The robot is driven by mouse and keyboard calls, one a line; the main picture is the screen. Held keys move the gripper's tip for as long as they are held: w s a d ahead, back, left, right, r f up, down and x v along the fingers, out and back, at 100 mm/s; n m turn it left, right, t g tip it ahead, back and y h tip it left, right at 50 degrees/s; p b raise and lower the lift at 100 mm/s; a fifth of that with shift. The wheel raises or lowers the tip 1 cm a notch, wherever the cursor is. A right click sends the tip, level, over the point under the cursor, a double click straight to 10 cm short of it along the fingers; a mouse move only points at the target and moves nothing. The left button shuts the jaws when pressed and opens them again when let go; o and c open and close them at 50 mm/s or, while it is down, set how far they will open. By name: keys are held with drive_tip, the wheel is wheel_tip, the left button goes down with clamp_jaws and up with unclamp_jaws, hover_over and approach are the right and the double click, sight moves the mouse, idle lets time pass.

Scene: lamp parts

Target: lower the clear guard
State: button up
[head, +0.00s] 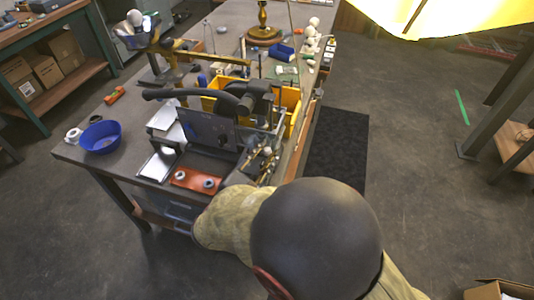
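A dark bench machine (207,130) stands at the near end of the workbench. It has a flat front panel and a curved black lever (185,93) across its top. I cannot make out a clear guard on it; a see-through part is too small or faint to tell at this size. My arm comes in from the bottom, with a large dark rounded joint and a tan covered link reaching toward the bench's near edge. My gripper does not show, so its place relative to the guard cannot be seen.
Open floor lies right of the bench, with a black mat (338,143).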

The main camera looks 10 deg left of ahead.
drive_tip(key=shift+w+d, duration=0.1)
drive_tip(key=shift+w, duration=0.3)
drive_tip(key=shift+c, duration=0.2)
clamp_jaws()
idle(0.3)
